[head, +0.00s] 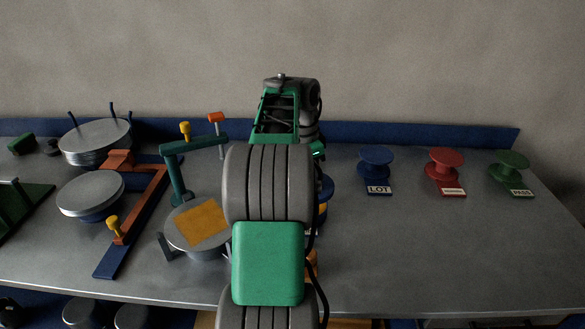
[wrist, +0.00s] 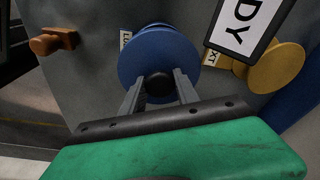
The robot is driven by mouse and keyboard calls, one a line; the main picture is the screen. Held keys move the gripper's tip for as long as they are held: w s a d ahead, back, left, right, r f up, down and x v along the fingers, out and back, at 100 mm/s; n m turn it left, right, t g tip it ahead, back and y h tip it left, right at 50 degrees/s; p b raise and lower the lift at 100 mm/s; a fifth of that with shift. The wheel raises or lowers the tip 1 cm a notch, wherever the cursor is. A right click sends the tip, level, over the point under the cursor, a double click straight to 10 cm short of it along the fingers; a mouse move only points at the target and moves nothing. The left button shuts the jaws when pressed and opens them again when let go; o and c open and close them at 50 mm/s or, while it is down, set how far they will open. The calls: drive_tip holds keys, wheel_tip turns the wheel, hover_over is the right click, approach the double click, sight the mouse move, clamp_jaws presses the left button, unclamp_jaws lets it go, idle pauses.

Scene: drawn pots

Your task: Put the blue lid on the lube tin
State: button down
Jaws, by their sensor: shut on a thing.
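In the wrist view my gripper (wrist: 159,88) is shut on the dark round knob of the blue lid (wrist: 142,62). The lid shows as a round blue disc facing the camera. Another round blue edge shows just beyond it, and I cannot tell whether the lid touches it. A small white label (wrist: 125,40), mostly hidden, sits left of the lid. I cannot make out the lube tin for certain. In the head view my arm hides the gripper and most of what is behind it; only slivers of blue and yellow-orange show at its right side.
A yellow round piece (wrist: 277,68) and a black sign (wrist: 248,25) are close right of the lid. Blue (head: 375,160), red (head: 445,164) and green (head: 509,168) spool-shaped stands are on the right. A teal-armed fixture (head: 178,178) stands left of my arm. The bench's front right is clear.

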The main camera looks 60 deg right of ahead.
drive_tip(key=shift+w, duration=0.45)
drive_tip(key=shift+s, duration=0.25)
wheel_tip(320, 180, down, 6)
drive_tip(key=b, duration=0.5)
drive_tip(key=shift+r+b, duration=0.15)
drive_tip(key=shift+b, duration=0.15)
drive_tip(key=shift+f+b, duration=0.55)
drive_tip(key=shift+f, duration=0.05)
drive_tip(key=c, duration=0.8)
unclamp_jaws()
drive_tip(key=shift+c, duration=0.2)
drive_tip(key=shift+r, duration=0.1)
